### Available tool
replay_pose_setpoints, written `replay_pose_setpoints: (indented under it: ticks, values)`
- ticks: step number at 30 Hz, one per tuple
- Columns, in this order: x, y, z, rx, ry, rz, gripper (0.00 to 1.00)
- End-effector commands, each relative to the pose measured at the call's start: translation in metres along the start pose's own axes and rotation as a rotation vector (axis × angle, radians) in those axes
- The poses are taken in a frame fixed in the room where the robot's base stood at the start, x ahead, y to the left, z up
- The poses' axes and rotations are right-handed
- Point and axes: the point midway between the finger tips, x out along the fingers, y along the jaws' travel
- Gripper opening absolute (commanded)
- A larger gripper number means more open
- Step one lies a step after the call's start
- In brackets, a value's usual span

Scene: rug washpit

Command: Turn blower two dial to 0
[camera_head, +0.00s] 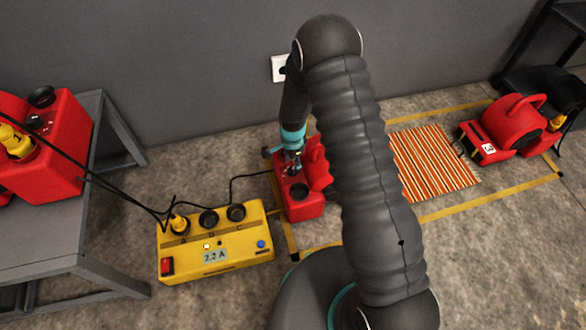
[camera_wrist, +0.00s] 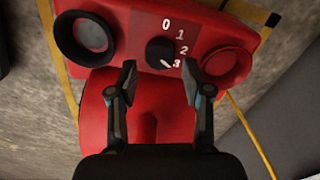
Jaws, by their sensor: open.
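A red blower (camera_head: 303,208) stands on the floor in the middle of the head view, partly hidden by my arm. Its number label is not visible. In the wrist view the blower's red panel (camera_wrist: 135,30) carries a round black dial (camera_wrist: 159,51) with white marks 0, 1, 2 and 3. A white pointer line on the dial's lower right appears to point at 3. My gripper (camera_wrist: 159,72) is open, its fingertips apart on either side, just below the dial in the picture. They do not appear to touch it. In the head view my gripper (camera_head: 291,158) is over the blower.
A yellow power box (camera_head: 215,262) reading 2.2 A sits left of the blower, with black cables. A red blower marked 1 (camera_head: 60,150) is on a grey table (camera_head: 95,235). Another marked 3 (camera_head: 505,125) stands right, past a striped rug (camera_head: 435,165). Yellow tape marks the floor.

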Motion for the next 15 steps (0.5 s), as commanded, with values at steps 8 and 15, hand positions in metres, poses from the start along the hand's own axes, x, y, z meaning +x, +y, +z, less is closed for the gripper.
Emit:
replay_pose_setpoints:
  ticks: [8,15]
  values:
    - [0.033,0.000,0.000,-0.001,0.000,0.001,0.49]
    - [0.038,0.000,0.000,-0.001,0.000,-0.002,0.49]
